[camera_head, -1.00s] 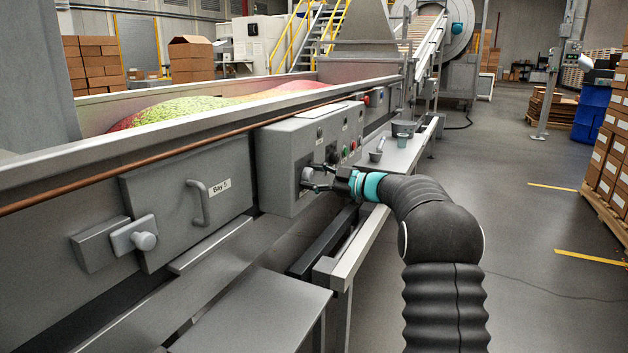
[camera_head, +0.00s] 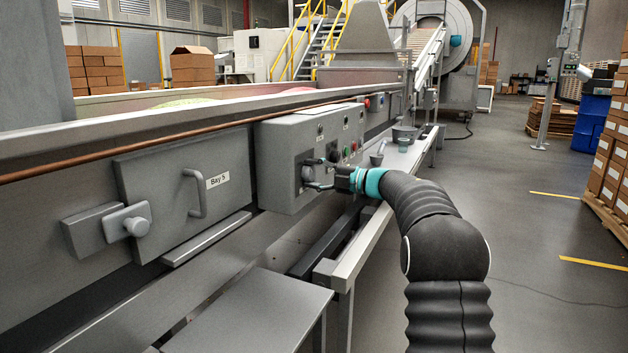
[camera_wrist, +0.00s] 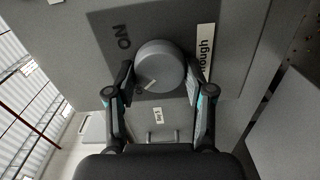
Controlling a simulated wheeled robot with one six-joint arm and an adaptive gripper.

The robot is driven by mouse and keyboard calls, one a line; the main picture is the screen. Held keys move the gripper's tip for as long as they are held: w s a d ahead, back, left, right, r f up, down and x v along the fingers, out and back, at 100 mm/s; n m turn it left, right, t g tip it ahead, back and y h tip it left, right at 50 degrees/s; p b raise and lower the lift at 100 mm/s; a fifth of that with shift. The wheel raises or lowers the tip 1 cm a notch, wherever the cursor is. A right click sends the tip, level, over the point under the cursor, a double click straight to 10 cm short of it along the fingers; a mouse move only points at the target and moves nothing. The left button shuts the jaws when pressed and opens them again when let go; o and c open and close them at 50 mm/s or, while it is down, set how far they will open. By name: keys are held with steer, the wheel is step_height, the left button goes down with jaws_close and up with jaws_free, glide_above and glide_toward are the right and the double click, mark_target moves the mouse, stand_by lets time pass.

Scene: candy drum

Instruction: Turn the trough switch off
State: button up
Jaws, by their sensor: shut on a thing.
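The trough switch is a round grey knob (camera_wrist: 160,64) on a dark plate, shown in the wrist view. A white mark on it points to the lower left. An ON marking (camera_wrist: 122,36) sits at its upper left, and a label (camera_wrist: 205,52) reading partly "rough" is at its right. My gripper (camera_wrist: 159,76) has one finger on each side of the knob and is shut on it. In the head view my gripper (camera_head: 311,175) meets the front of the grey control box (camera_head: 284,150); its fingers partly hide the knob there.
The Bay 5 door (camera_head: 160,190) with its handle is left of the box. A narrow shelf (camera_head: 398,158) with small cups lies beyond my gripper. A grey bench (camera_head: 250,315) stands below.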

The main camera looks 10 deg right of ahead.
steer(key=shift+n, duration=0.6)
steer(key=o, duration=1.1)
steer(key=shift+a, duration=0.1)
steer(key=shift+o, duration=0.2)
steer(key=shift+d, duration=0.2)
steer(key=v, duration=1.2)
steer(key=shift+a, duration=0.1)
